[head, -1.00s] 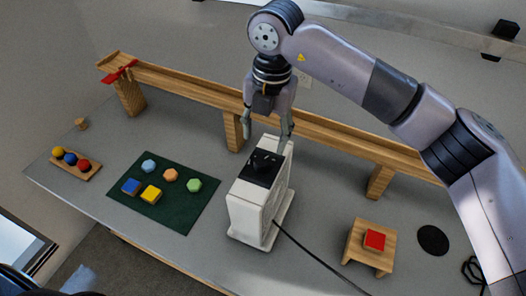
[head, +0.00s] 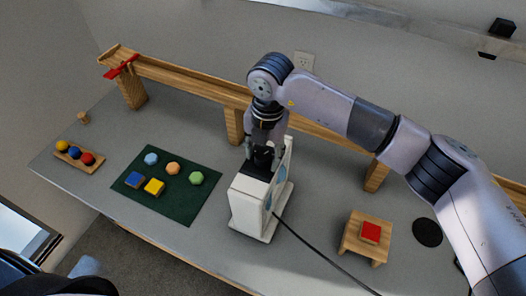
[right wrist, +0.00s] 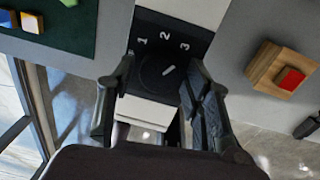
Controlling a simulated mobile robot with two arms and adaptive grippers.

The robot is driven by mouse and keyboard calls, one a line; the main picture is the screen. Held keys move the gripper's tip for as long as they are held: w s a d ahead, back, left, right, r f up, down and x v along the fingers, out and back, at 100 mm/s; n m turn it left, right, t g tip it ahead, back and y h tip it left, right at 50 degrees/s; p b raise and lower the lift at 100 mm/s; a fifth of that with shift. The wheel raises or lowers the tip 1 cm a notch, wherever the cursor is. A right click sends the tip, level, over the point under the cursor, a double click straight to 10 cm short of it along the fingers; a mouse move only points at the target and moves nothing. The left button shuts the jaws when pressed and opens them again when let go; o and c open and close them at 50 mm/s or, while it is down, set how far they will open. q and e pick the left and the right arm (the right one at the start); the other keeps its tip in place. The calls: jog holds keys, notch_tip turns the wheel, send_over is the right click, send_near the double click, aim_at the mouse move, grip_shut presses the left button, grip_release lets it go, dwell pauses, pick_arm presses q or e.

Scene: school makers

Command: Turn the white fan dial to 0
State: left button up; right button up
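The white fan (head: 248,205) stands upright on the grey table, with a black panel on its top. The black round dial (right wrist: 160,73) sits on that panel, and its white mark points up and right, roughly toward the 3 in the right wrist view. Numbers 1, 2 and 3 are readable; the 0 is not clear. My right gripper (head: 262,152) points down over the fan's top. In the right wrist view its open fingers (right wrist: 160,75) stand on either side of the dial; I cannot tell whether they touch it. My left gripper is not in view.
A wooden rail (head: 195,88) runs behind the fan. A green mat (head: 180,208) with several coloured blocks lies left. A small wooden stand (head: 354,242) with a red block and a black disc (head: 427,232) are right. A black cable (head: 318,248) trails from the fan.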

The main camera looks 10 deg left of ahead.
jog(key=c, duration=0.9)
jog(key=shift+f+n+b, duration=0.15)
jog(key=shift+n+b, duration=0.15)
jog(key=shift+b, duration=0.4)
jog(key=n+b, duration=0.6)
jog(key=b, duration=0.2)
jog(key=shift+w+f+b, duration=0.1)
jog(key=shift+b, duration=0.3)
jog(key=n+b, duration=0.2)
jog(key=n, duration=0.1)
jog(key=shift+g, duration=0.3)
jog(key=n+b, duration=0.1)
jog(key=n, duration=0.1)
jog(key=shift+n+b, duration=0.35)
jog(key=shift+n, duration=0.05)
jog(key=n, duration=0.2)
jog(key=n+b, duration=0.1)
jog(key=shift+r+n+h, duration=0.25)
jog(key=shift+n+h, duration=0.05)
jog(key=n, duration=0.3)
jog(key=shift+w+n, duration=0.1)
jog(key=shift+n, duration=0.3)
jog(key=shift+a+n+h+b, duration=0.1)
jog(key=shift+n+h+b, duration=0.2)
jog(key=shift+n, duration=1.7)
jog(key=shift+o, duration=0.2)
